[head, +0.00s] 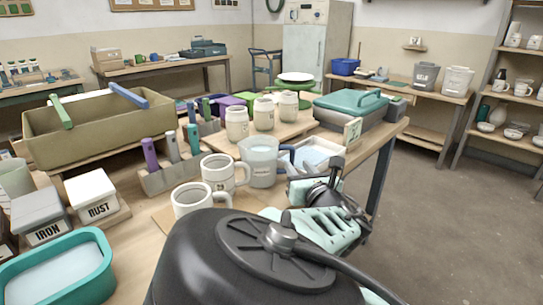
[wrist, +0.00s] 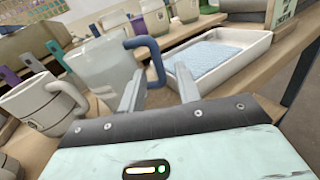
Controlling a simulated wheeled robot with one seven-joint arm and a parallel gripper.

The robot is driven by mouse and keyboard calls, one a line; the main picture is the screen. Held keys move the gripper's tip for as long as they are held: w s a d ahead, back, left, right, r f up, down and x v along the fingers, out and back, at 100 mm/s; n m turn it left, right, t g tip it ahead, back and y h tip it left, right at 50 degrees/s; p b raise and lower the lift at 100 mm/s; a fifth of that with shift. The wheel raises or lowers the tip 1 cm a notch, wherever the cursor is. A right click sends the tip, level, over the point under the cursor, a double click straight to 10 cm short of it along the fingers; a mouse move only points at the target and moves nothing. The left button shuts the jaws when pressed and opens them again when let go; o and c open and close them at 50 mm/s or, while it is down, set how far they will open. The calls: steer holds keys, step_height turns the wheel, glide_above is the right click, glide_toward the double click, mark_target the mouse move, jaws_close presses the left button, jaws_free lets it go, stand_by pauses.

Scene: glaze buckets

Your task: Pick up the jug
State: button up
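The jug (head: 258,165) is translucent and pale, with a blue handle on its right side, and stands upright on the wooden table. It fills the left middle of the wrist view (wrist: 105,70), its blue handle toward my gripper. My gripper (wrist: 159,83) is open, with its two grey fingers apart and the blue handle showing between them. I cannot tell whether either finger touches the handle. In the head view my gripper (head: 296,178) is just right of the jug, and its fingers are partly hidden.
Two mugs (head: 192,199) (head: 220,173) stand left of the jug. A white tray (wrist: 240,52) lies close on the right. Several lidded jars (head: 263,114) and a teal-lidded bin (head: 350,110) are behind. The table edge is at right, with open floor (head: 440,215) beyond.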

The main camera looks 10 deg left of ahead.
mark_target(293, 160)
steer(key=x, duration=0.5)
steer(key=shift+a+f, duration=0.15)
steer(key=shift+a, duration=0.05)
jaws_close()
steer(key=shift+r, duration=0.25)
steer(key=shift+r+p, duration=0.55)
steer(key=shift+r, duration=4.2)
